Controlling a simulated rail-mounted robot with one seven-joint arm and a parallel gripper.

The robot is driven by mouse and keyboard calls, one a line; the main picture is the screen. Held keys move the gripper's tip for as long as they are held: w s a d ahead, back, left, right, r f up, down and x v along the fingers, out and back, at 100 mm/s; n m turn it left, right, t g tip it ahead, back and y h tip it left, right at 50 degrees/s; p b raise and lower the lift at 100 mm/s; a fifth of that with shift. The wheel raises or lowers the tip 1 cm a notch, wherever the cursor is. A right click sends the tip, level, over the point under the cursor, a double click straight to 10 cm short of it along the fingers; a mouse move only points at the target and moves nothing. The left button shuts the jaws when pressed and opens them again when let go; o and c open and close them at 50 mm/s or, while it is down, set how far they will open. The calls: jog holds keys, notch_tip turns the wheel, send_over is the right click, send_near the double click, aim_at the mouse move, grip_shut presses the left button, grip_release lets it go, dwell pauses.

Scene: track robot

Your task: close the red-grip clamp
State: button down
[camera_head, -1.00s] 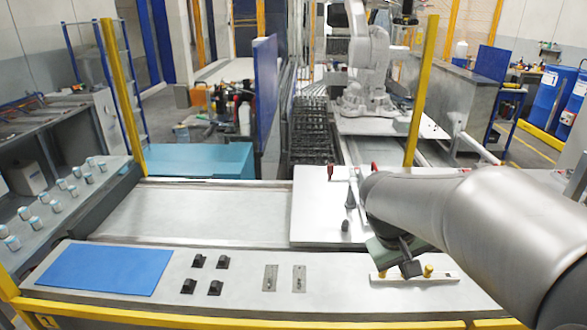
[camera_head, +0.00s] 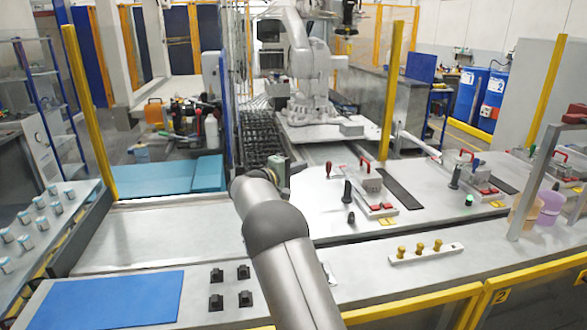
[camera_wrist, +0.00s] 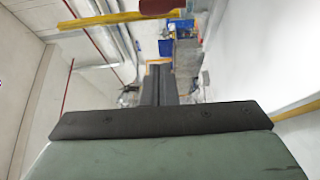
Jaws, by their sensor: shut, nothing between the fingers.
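A red upright grip (camera_head: 328,169) stands at the back left of the first fixture plate in the head view. A grey block (camera_head: 371,182) with red handles stands to its right, with red pads (camera_head: 383,210) in front of it. I cannot tell which of these belong to the clamp. My gripper (camera_head: 284,171) is to the left of the upright grip, apart from it, and is shut and empty. In the wrist view its dark fingers (camera_wrist: 160,87) point away from me. A dark red piece (camera_wrist: 160,7) shows at the top edge there, cut off.
A second similar fixture (camera_head: 480,178) stands to the right, with a green lamp near it. A white strip with yellow knobs (camera_head: 425,254) lies in front. A blue mat (camera_head: 115,300) and black blocks (camera_head: 230,287) are at the front left. A yellow post (camera_head: 391,90) rises behind.

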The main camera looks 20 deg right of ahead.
jog(key=d+p, duration=0.1)
jog(key=d, duration=0.2)
jog(key=s+d+p, duration=0.1)
jog(key=d+p, duration=0.1)
jog(key=shift+s+d, duration=0.2)
jog(key=shift+d, duration=0.2)
dwell(0.4)
jog(key=shift+s+f+n+t+y+b, duration=0.1)
jog(key=shift+s+n+t+y+b, duration=0.3)
jog(key=shift+b, duration=0.85)
